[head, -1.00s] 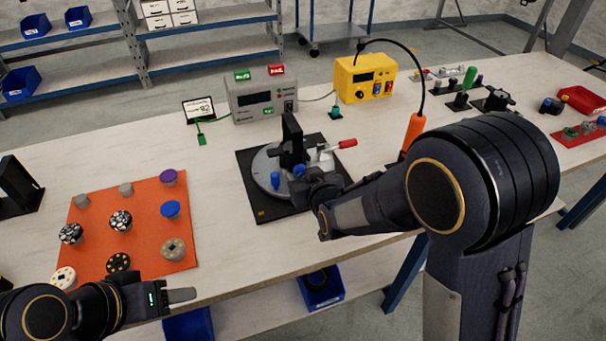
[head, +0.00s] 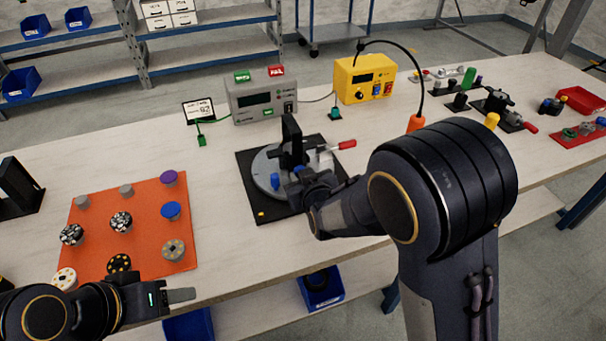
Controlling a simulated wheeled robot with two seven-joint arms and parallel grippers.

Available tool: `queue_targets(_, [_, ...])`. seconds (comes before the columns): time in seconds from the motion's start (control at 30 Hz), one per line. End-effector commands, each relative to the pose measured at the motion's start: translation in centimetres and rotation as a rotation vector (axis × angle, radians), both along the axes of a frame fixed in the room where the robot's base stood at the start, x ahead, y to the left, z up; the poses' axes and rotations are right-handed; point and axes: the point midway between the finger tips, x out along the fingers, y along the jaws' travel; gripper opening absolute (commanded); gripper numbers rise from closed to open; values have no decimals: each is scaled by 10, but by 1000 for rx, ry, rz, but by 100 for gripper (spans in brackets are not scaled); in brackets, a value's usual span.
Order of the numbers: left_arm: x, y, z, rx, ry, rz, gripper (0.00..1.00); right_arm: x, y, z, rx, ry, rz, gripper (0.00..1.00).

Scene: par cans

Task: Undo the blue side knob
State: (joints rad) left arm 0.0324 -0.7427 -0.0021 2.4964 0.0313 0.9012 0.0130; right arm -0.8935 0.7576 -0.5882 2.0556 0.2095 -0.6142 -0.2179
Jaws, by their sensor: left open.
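The fixture stands on a black base plate (head: 250,165), with a round grey disc (head: 262,166), a black upright and a red-handled lever (head: 346,145). A blue knob (head: 275,182) stands at the disc's front. A second blue part (head: 298,171) shows beside it, partly hidden by my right gripper. I cannot tell which one is the side knob. My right gripper (head: 298,192) is at the front right of the fixture, close to the second blue part. Its fingertips are hard to make out, and contact is unclear. My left gripper (head: 185,295) is open and empty near the front table edge.
An orange mat (head: 145,235) with several knobs lies on the left. A grey device (head: 255,97) and a yellow box (head: 365,78) with an orange cabled tool (head: 416,123) stand behind. More fixtures and a red tray (head: 582,99) are on the right.

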Motion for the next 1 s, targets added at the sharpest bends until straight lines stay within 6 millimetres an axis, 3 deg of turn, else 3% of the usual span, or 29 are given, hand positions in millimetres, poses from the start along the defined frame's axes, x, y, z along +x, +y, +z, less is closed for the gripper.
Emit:
queue_targets(0.23, [0, 0, 14, 0, 0, 0, 50, -1, 3, 0, -282, -90, 4, 5])
queue_targets(0.57, [0, 0, 14, 0, 0, 0, 50, -1, 2, -1, -314, -101, 1, 5])
queue_targets(0.6, [0, 0, 14, 0, 0, 0, 50, -1, 2, -1, -314, -101, 1, 29])
queue_targets(0.77, [0, 0, 14, 0, 0, 0, 50, -1, 2, -1, -313, -101, 0, 50])
queue_targets(1.0, [0, 0, 14, 0, 0, 0, 50, -1, 2, -1, -312, -99, 2, 50])
